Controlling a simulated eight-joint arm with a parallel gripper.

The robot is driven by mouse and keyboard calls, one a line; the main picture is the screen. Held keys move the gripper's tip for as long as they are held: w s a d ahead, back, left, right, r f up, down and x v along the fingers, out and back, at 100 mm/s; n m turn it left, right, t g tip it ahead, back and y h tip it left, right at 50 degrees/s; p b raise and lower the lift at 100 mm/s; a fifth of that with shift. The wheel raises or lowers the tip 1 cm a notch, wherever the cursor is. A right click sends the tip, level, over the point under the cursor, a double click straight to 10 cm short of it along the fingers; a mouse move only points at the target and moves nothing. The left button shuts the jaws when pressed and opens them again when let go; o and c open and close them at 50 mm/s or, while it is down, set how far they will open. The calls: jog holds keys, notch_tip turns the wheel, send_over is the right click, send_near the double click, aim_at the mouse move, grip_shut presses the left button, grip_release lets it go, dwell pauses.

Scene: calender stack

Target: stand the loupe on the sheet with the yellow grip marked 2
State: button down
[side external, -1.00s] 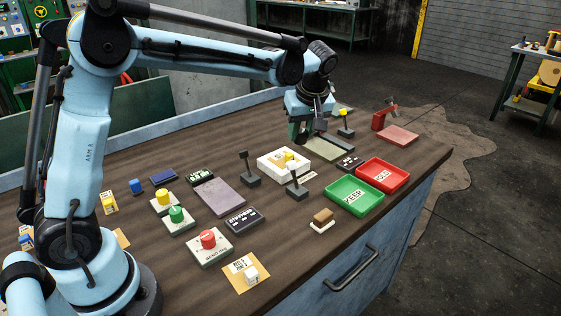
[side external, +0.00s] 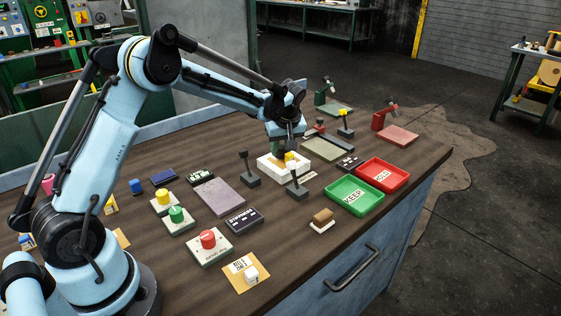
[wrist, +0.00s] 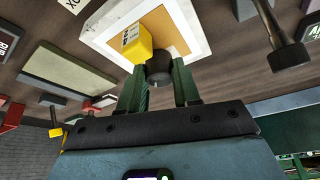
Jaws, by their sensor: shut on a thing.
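My gripper (side external: 280,148) is over the white block (side external: 267,174) that carries an orange sheet and a yellow grip (side external: 290,156). In the wrist view my gripper (wrist: 159,70) is shut on a dark round loupe (wrist: 158,72). The loupe is close beside the yellow grip (wrist: 139,40), at the near edge of the orange sheet (wrist: 176,42). I cannot tell whether the loupe touches the sheet. In the side view the fingers hide the loupe.
Two dark upright levers (side external: 246,166) (side external: 295,180) stand near the white block. A grey-green plate (side external: 328,150) lies behind it. The green KEEP tray (side external: 343,208) and red tray (side external: 398,182) are at the right. Buttons and a mauve plate (side external: 220,197) are at the left.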

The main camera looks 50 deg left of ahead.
jog(key=shift+f, duration=0.15)
jog(key=c, duration=0.8)
grip_release()
jog(key=v, duration=1.1)
jog(key=s+d+r+m+t+h, duration=0.2)
jog(key=s+d+r+m+t, duration=0.15)
jog(key=s+d+m, duration=0.5)
jog(key=s+d+f+m+t+h, duration=0.1)
jog(key=s+f+m, duration=0.1)
jog(key=s, duration=0.4)
jog(key=s+d+f+m+t+h, duration=0.1)
jog(key=s+f+m, duration=0.1)
jog(key=s, duration=0.4)
jog(key=shift+d+m, duration=0.3)
jog(key=shift+m, duration=0.25)
